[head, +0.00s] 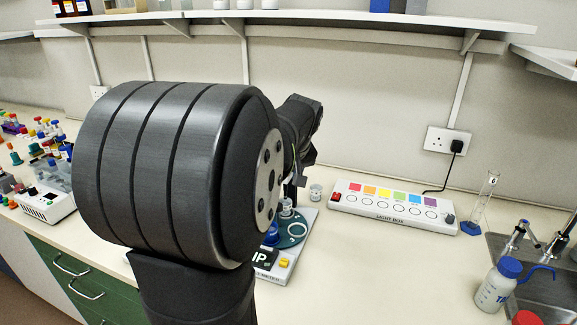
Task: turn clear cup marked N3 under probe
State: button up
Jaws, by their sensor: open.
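My gripper (291,188) is mostly hidden behind my own arm; only its dark lower end shows, pointing down above a meter. The meter (283,271) is a pale instrument with a dark display, a yellow button and a round green plate (297,232). A small clear cup (287,208) appears on the plate, just below my gripper; I cannot tell whether they touch. A blue-topped thing (271,234) is beside it, partly covered. Another small clear cup (316,192) stands on the bench behind the meter. No N3 mark is readable, and I cannot make out the probe.
A light box (393,206) with coloured squares lies right of the meter. Beyond it stand a measuring cylinder (484,200), a wash bottle (498,286) and a sink (540,285). Racks and a white device (46,203) crowd the left.

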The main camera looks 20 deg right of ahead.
jog(key=v, duration=0.5)
jog(key=shift+f, duration=0.15)
jog(key=x, duration=1.7)
jog(key=shift+w+f, duration=0.15)
